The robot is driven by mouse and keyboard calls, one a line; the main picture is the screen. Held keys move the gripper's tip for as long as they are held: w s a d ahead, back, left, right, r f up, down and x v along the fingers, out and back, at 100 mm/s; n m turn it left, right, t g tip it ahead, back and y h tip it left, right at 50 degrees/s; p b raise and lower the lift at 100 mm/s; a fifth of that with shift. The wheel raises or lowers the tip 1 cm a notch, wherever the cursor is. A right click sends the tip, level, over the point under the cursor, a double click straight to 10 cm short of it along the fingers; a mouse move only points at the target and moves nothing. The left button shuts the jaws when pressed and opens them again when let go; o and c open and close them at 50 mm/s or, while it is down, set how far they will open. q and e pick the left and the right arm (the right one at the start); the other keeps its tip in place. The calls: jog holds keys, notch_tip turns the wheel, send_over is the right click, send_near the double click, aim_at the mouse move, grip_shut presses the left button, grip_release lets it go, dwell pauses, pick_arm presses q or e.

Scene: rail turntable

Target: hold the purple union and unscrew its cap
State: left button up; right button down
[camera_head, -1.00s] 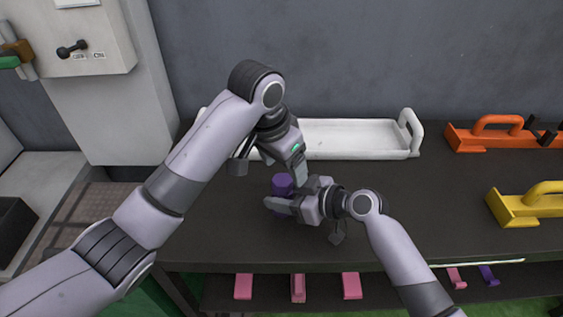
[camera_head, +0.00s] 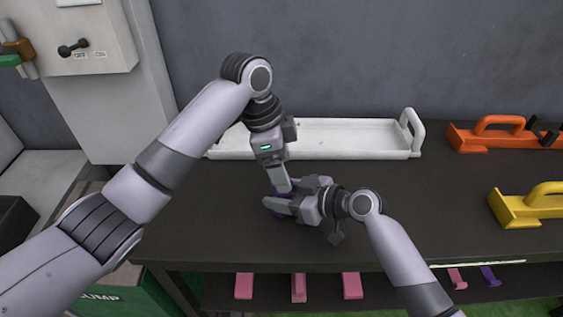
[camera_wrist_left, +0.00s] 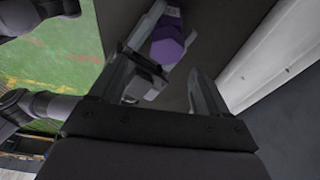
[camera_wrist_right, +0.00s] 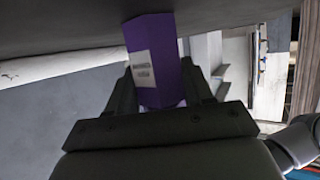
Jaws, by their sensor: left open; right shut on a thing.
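The purple union (camera_wrist_right: 154,62) is a faceted upright piece with a white label. In the right wrist view it sits between the fingers of my right gripper (camera_head: 276,204), which is shut on it just above the bench. In the head view the grippers hide nearly all of it. My left gripper (camera_head: 281,188) points down over the union from above, with its fingers open. In the left wrist view the union's purple end (camera_wrist_left: 168,42) shows near and between the left fingertips. I cannot tell whether they touch it, or where the cap's joint lies.
A white tray (camera_head: 345,152) with raised handles lies behind the grippers on the dark bench (camera_head: 400,185). An orange carrier (camera_head: 480,143) and a yellow carrier (camera_head: 530,205) stand at the right. Several pink pieces (camera_head: 298,287) lie on the lower shelf.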

pick_arm(q)
jog(key=shift+f, duration=0.1)
pick_arm(e)
jog(key=shift+r, duration=0.1)
pick_arm(q)
jog(key=shift+w+f, duration=0.15)
jog(key=shift+f, duration=0.8)
jog(key=shift+w+f, duration=0.1)
jog(key=shift+f, duration=0.85)
jog(key=c, duration=1.3)
jog(key=n+t, duration=0.1)
jog(key=n, duration=0.3)
jog(key=shift+n, duration=0.3)
jog(key=shift+c, duration=0.2)
jog(key=shift+w+n+t, duration=0.1)
jog(key=shift+n+t, duration=0.2)
jog(key=shift+n, duration=0.4)
jog(key=n+y, duration=0.1)
jog(key=n, duration=0.2)
jog(key=shift+n+t, duration=0.4)
jog(key=shift+a+n, duration=0.1)
jog(key=shift+n, duration=1.1)
